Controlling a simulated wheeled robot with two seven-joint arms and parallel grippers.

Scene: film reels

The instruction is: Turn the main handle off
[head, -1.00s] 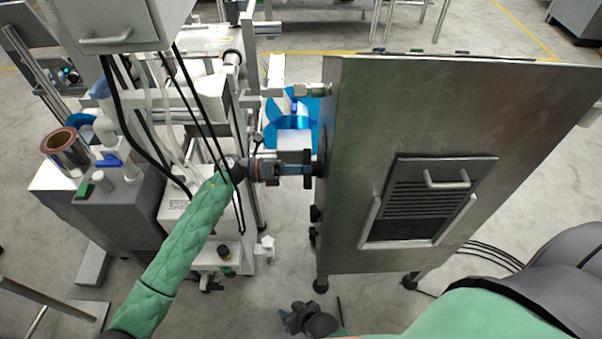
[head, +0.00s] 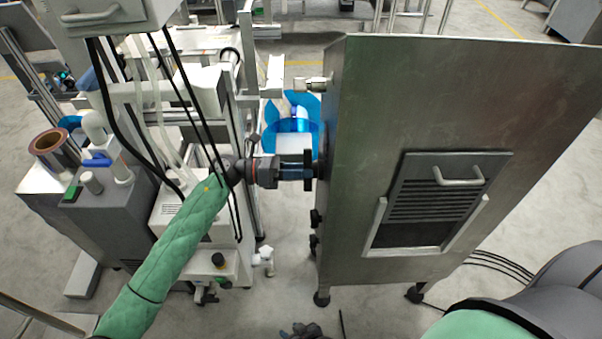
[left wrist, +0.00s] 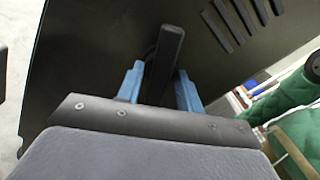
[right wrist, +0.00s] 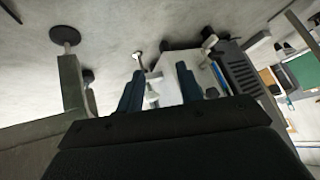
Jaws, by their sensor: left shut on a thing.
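The main handle (head: 308,184) is a black bar on the left side of the steel cabinet (head: 375,110). In the left wrist view the handle (left wrist: 166,62) stands slightly tilted between two blue fingers. My left gripper (head: 296,171) reaches it from the left and is shut on it; its fingers also show in the left wrist view (left wrist: 160,88). My right gripper (head: 303,331) is low at the bottom edge of the head view, only partly seen. In the right wrist view its fingers (right wrist: 160,88) are apart with nothing held between them.
Smaller black knobs (head: 315,218) sit below the handle on the cabinet side. A white and grey machine (head: 188,215) with cables stands left of the cabinet, under my left arm. A blue object (head: 290,125) lies in the gap behind.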

